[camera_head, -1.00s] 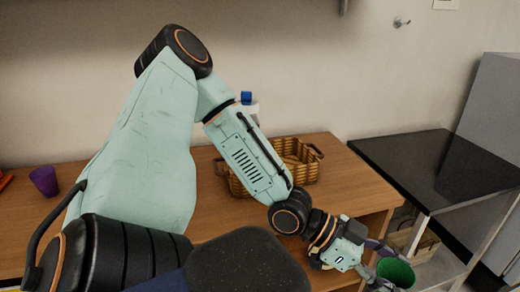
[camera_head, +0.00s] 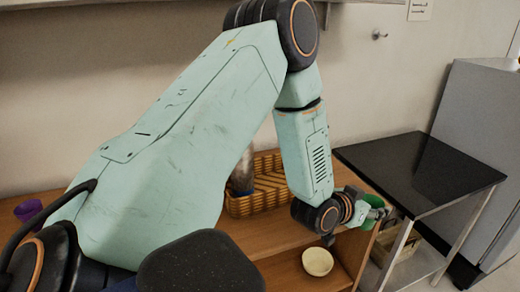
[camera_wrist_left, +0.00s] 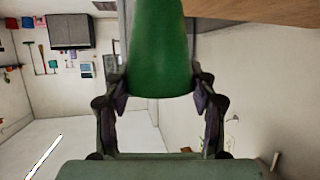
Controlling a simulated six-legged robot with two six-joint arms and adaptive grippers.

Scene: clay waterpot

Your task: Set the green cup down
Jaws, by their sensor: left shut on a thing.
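The green cup (camera_head: 372,201) is at the right end of the wooden table (camera_head: 270,236), in front of the gap before the black-topped table. My left gripper (camera_head: 378,211) is shut on it, and the arm and fingers hide part of it. In the left wrist view the green cup (camera_wrist_left: 160,45) fills the space between the two fingers of the left gripper (camera_wrist_left: 160,88). I cannot tell whether the cup touches the table. My right gripper is not in view.
A wicker basket (camera_head: 262,203) and a metallic cylinder (camera_head: 243,170) stand behind my arm. A purple cup (camera_head: 28,210) is at the far left. A cream bowl (camera_head: 318,262) sits on the lower shelf. The black-topped table (camera_head: 420,170) is clear, with a crate (camera_head: 395,246) below.

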